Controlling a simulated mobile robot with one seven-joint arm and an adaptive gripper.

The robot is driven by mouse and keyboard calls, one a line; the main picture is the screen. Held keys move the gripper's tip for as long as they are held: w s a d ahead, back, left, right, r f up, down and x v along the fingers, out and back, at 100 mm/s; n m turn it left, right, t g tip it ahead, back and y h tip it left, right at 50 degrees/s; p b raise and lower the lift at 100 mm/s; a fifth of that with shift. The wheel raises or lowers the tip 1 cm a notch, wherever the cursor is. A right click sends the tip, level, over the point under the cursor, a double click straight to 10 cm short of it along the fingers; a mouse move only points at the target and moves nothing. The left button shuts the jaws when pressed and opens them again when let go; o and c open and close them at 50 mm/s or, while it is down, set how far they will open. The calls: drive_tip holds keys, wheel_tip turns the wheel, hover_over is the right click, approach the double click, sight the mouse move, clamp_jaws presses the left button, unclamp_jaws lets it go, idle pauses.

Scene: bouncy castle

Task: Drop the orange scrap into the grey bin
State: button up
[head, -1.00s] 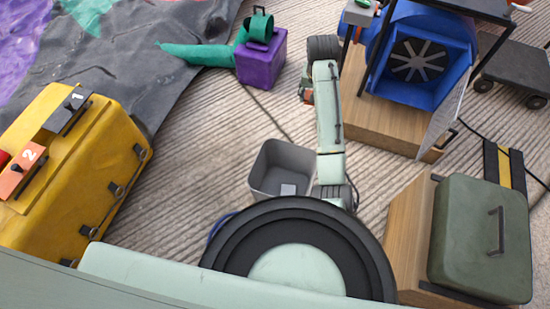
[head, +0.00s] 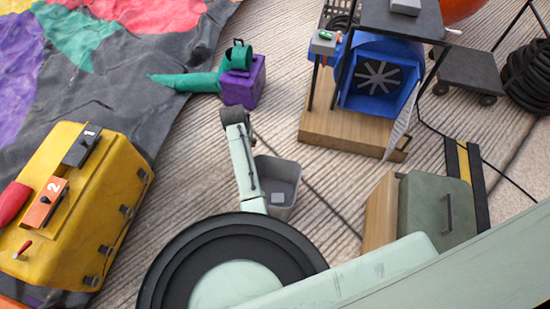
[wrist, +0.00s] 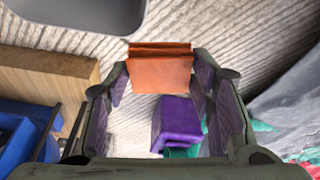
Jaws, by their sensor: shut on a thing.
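In the wrist view my gripper (wrist: 158,88) is shut on the orange scrap (wrist: 160,72), a small folded piece held between the fingertips. The grey bin (wrist: 85,22) shows at the top left of the wrist view, off to the side of the scrap and apart from it. In the head view the grey bin (head: 284,172) stands on the floor just right of my arm, open at the top, with a light square patch low on it. My arm overlaps its left edge. The scrap and my fingertips are hidden in the head view.
A purple box (head: 243,85) with a teal spouted piece lies beyond my arm. A yellow case (head: 105,200) stands left. A blue blower (head: 375,85) on a wooden base and a green case (head: 435,210) stand right.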

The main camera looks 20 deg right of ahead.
drive_tip(key=s+d+f+m+p, duration=0.3)
drive_tip(key=s+d+p, duration=0.55)
drive_tip(key=s, duration=0.45)
wheel_tip(320, 180, down, 6)
drive_tip(key=b, duration=0.5)
drive_tip(key=shift+s+f+h+b, duration=0.15)
drive_tip(key=shift+f+h+b, duration=0.1)
drive_tip(key=shift+h+b, duration=0.15)
drive_tip(key=shift+a, duration=0.1)
drive_tip(key=o, duration=0.9)
drive_tip(key=shift+r, duration=0.1)
drive_tip(key=v, duration=1.2)
